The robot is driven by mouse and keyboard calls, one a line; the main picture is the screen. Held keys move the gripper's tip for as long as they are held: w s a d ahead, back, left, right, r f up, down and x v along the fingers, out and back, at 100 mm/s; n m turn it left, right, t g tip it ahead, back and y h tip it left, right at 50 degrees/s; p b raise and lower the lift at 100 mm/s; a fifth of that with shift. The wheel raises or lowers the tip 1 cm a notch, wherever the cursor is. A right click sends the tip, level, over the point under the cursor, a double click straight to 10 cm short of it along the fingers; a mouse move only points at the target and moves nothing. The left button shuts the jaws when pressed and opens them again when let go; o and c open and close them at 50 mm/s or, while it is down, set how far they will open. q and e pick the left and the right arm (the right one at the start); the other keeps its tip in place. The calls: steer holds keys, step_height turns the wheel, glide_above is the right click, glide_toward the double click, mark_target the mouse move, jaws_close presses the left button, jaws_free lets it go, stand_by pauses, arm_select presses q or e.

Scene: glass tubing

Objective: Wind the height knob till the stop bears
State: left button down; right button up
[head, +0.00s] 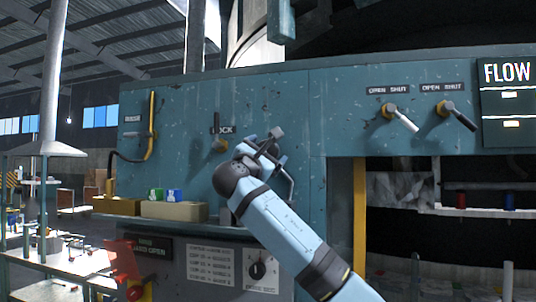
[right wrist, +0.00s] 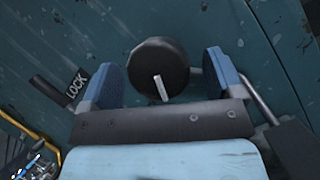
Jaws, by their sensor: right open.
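In the right wrist view a dark round knob (right wrist: 150,52) with a white pointer mark stands on the blue-green machine panel. My right gripper (right wrist: 162,68) is open, with one blue finger at each side of the knob and gaps showing between. Whether the fingertips reach past the knob's face is hard to tell. In the head view my right gripper (head: 264,148) is at the panel, right of the LOCK label, and the knob cannot be made out behind it. No stop can be made out. My left gripper is not in view.
A LOCK lever (head: 220,143) is just left of my right gripper. A bent metal rod (right wrist: 262,100) is close to its right finger. Two OPEN SHUT levers (head: 400,117) are farther right. Boxes (head: 174,210) stand on a ledge below left.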

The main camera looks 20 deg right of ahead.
steer(key=b+v, duration=0.3)
steer(key=v, duration=0.9)
steer(key=shift+s+a, duration=0.2)
